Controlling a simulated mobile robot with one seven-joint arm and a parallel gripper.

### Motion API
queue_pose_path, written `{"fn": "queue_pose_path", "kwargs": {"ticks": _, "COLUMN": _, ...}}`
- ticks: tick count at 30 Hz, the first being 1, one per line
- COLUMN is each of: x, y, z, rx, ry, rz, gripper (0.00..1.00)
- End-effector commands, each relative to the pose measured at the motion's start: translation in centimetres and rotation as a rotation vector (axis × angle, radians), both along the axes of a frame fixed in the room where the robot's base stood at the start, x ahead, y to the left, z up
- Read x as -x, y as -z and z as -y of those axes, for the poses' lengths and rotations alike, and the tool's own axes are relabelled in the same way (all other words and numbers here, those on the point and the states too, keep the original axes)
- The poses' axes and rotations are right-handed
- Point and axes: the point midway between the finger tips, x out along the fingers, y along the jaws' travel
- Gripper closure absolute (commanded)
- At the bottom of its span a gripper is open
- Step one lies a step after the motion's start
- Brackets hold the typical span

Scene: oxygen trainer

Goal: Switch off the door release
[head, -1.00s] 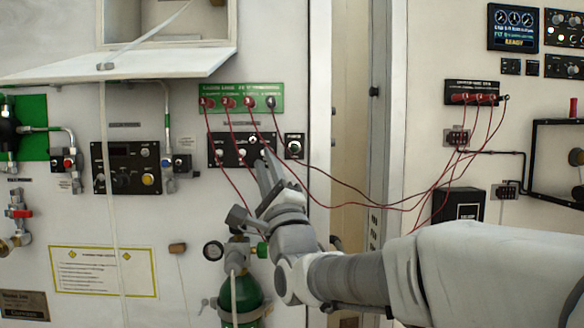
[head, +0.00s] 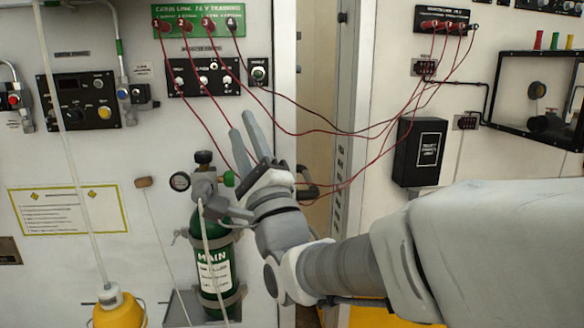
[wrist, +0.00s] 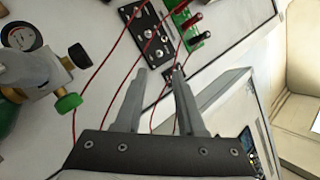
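A black panel (head: 182,85) with several small switches is on the white wall under a green strip. A small separate switch plate (head: 258,73) is just right of it. The labels are too blurred to tell which switch is the door release, and I cannot read the lever positions for sure. My gripper (head: 241,123) is below the panel, apart from it, with its fingers pointing up. In the wrist view my gripper (wrist: 159,72) is open, with nothing between the fingers. The black panel (wrist: 137,18) lies beyond the fingertips there.
Red cables (head: 300,134) hang from the green strip (head: 182,27) across to the right-hand socket strip (head: 437,17), passing close to my gripper. A green cylinder (head: 212,262) with a valve and gauge stands left of my arm. A black box (head: 407,152) is on the right wall.

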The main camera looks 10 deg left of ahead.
Motion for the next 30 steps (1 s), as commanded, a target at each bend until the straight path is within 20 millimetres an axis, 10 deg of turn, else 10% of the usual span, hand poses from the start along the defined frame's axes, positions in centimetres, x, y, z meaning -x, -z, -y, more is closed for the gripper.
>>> {"fn": "queue_pose_path", "kwargs": {"ticks": 13, "x": 4.9, "y": 3.9, "z": 2.9, "rx": 0.001, "ry": 0.0, "rz": 0.001, "gripper": 0.61}}
{"fn": "queue_pose_path", "kwargs": {"ticks": 30, "x": 3.8, "y": 3.4, "z": 3.7, "rx": 0.056, "ry": 0.073, "rz": -0.014, "gripper": 0.61}}
